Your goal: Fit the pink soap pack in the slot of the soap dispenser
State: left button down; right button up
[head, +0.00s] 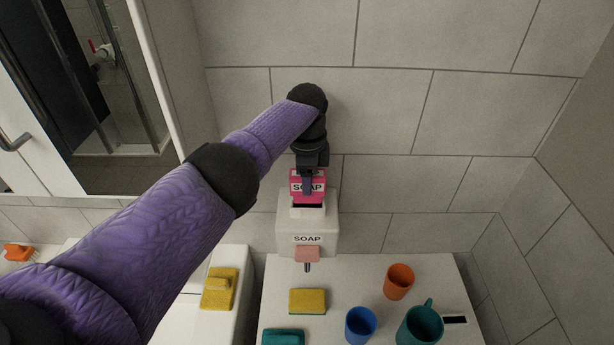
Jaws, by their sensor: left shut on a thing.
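The pink soap pack (296,186), with a white SOAP label, is held by my left gripper (307,184). It is upright, directly above the dark slot (308,206) in the top of the soap dispenser (324,225). The white dispenser hangs on the tiled wall and also reads SOAP, with a pink push part and a dark spout below. The pack's lower edge is at or just above the slot; I cannot tell whether any of it is inside. My left arm comes in from the lower left. My right gripper is not in view.
Below the dispenser, a white counter (280,320) holds a yellow sponge (307,301), an orange cup (398,282), a blue cup (361,325) and a teal mug (420,325). Another yellow sponge (219,288) lies at left. The wall right of the dispenser is clear.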

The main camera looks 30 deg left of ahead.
pick_arm(q)
jog(key=shift+f+b, duration=1.5)
jog(key=shift+f, duration=0.4)
jog(key=shift+c, duration=0.7)
grip_release()
notch_tip(320, 180, up, 10)
jog(key=shift+p, duration=0.55)
jog(key=shift+f, duration=0.1)
